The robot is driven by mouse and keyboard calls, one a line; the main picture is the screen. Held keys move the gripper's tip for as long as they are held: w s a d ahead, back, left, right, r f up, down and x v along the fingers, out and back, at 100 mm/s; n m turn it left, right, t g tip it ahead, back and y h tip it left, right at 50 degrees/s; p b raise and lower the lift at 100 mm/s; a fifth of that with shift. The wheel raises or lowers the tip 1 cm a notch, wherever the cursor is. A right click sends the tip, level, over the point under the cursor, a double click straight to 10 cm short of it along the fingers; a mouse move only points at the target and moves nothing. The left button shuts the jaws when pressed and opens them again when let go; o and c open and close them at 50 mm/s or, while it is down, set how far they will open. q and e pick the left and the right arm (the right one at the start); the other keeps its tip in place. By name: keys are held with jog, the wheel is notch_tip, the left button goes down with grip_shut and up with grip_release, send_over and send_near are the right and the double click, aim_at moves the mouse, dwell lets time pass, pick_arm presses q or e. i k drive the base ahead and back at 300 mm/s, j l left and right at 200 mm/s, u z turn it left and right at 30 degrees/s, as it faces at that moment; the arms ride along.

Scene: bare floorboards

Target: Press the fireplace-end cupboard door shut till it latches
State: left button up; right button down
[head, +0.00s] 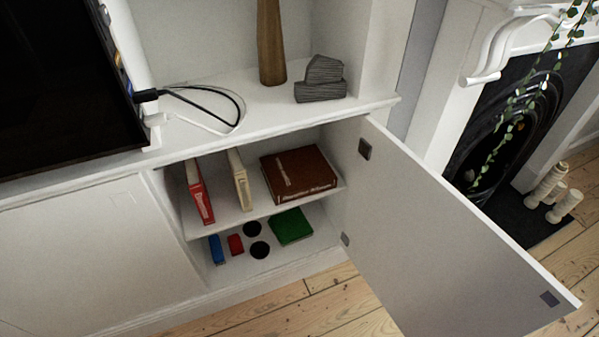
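The fireplace-end cupboard door (430,240) is white and stands wide open, swung out toward the lower right. It is hinged at the cupboard's right side, with dark hinge plates on its inner face and a small dark plate (550,299) near its free edge. The open cupboard (333,214) shows a middle shelf and a floor inside. Neither of my grippers shows in the head view.
The middle shelf holds a red book (199,191), a cream book (239,180) and a brown book (299,174). Below lie a green book (290,226) and several small items. A fireplace (510,125) and pale candles (548,186) stand right. Bare floorboards (325,305) show below.

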aim_at(437, 265)
jog(key=l+z, duration=0.45)
jog(key=k+l+z, duration=0.1)
jog(key=l+z, duration=0.2)
jog(key=z, duration=0.15)
jog(key=l+z, duration=0.45)
jog(key=i+j, duration=0.05)
jog(key=j, duration=0.05)
